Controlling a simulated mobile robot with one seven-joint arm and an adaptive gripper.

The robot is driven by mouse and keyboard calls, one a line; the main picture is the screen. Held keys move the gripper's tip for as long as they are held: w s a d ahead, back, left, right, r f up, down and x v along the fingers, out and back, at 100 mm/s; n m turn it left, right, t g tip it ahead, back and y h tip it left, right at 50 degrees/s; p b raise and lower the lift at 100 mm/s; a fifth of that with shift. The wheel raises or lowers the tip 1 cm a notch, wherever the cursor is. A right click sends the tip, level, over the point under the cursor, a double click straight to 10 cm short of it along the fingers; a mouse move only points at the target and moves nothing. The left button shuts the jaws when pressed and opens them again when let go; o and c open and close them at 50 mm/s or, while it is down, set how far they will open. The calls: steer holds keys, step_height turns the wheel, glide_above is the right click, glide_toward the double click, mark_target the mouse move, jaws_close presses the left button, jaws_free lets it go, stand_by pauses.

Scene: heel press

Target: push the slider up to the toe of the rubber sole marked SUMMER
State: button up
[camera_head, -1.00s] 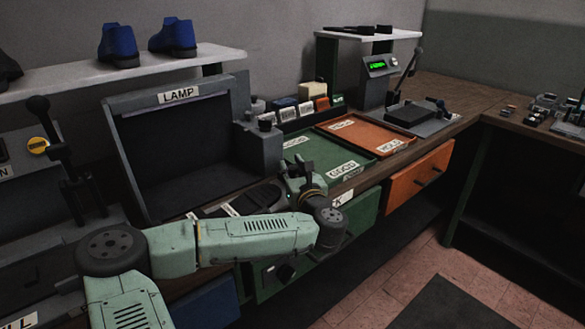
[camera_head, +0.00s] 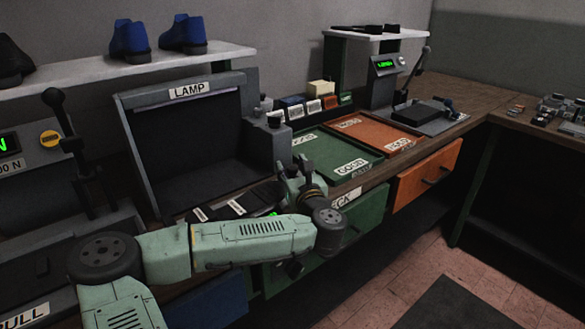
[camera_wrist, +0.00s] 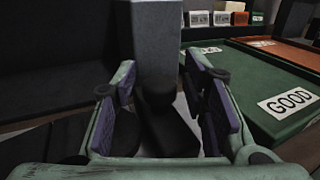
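A dark rubber sole (camera_head: 262,194) lies on the bench in front of the lamp box, partly behind my arm. White labels (camera_head: 236,207) show beside it; I cannot read them or find the word SUMMER. My gripper (camera_head: 300,178) is low over the bench at the sole's right end. In the wrist view its two purple-padded fingers (camera_wrist: 167,115) stand apart. A dark piece (camera_wrist: 165,130) shows between them, and I cannot tell whether it is the slider or the sole's end. A grey post (camera_wrist: 155,45) rises just beyond the fingers.
The lamp box (camera_head: 190,91) stands behind the sole. To the right are a green GOOD tray (camera_head: 325,148) and an orange tray (camera_head: 377,132). A press with a lever (camera_head: 68,145) stands at the left. Blue shoes (camera_head: 129,42) sit on the shelf above.

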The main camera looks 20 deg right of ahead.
steer(key=s, duration=1.2)
steer(key=shift+a, duration=0.45)
steer(key=shift+o, duration=0.3)
